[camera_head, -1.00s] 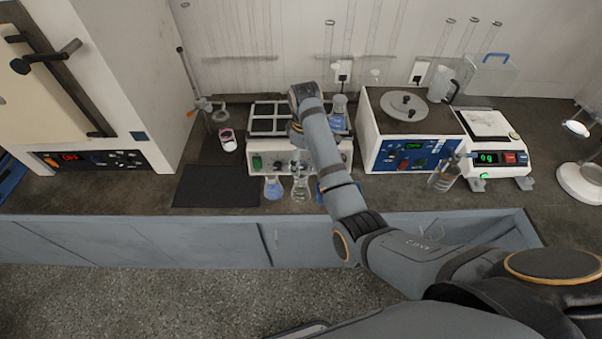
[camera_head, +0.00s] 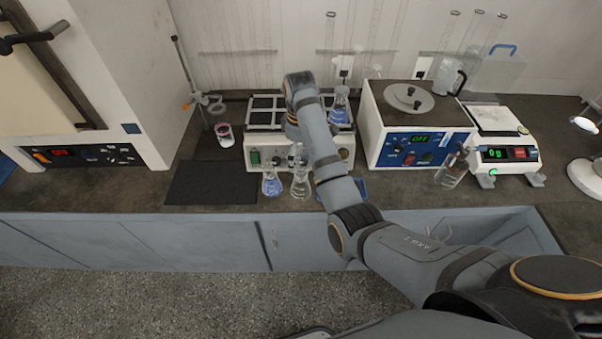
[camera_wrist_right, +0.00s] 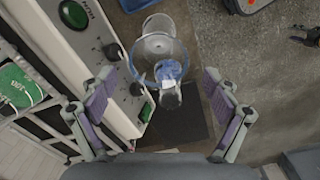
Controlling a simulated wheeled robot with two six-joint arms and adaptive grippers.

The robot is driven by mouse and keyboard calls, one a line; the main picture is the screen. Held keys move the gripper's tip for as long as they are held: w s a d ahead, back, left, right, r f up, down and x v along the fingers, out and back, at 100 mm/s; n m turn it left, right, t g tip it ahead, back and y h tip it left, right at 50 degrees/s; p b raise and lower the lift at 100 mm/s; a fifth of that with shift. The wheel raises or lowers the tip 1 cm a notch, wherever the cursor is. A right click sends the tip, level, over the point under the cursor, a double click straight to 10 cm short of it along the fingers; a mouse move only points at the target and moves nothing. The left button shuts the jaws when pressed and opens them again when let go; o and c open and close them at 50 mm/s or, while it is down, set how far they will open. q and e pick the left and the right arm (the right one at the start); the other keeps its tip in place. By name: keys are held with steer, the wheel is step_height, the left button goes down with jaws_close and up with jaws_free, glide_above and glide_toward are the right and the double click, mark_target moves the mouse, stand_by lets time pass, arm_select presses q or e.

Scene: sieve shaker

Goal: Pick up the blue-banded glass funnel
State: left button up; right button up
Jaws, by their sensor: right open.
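In the right wrist view, a wide clear glass rim with a thin blue band, which I take as the blue-banded funnel (camera_wrist_right: 153,46), lies ahead between my fingers. My open right gripper (camera_wrist_right: 160,92) is empty and apart from it. In the head view, that gripper (camera_head: 297,153) hangs at the shaker's front edge above the flasks, partly hidden by its own arm. The funnel is hard to make out there. A clear flask (camera_head: 300,186) stands below; I cannot tell if the funnel sits in it. My left gripper is not in view.
A flask with blue liquid (camera_head: 271,185) stands close to the clear one and near the funnel's rim. The white shaker (camera_head: 258,158) is right behind. A black mat (camera_head: 210,183) lies bare at the left. Another blue-liquid flask (camera_head: 339,112) stands on the shaker.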

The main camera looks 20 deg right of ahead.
mark_target(301, 163)
step_height(301, 163, down, 4)
steer(key=shift+w+d+f, duration=0.1)
steer(key=shift+d, duration=0.05)
steer(key=shift+c, duration=1)
steer(key=c, duration=1.1)
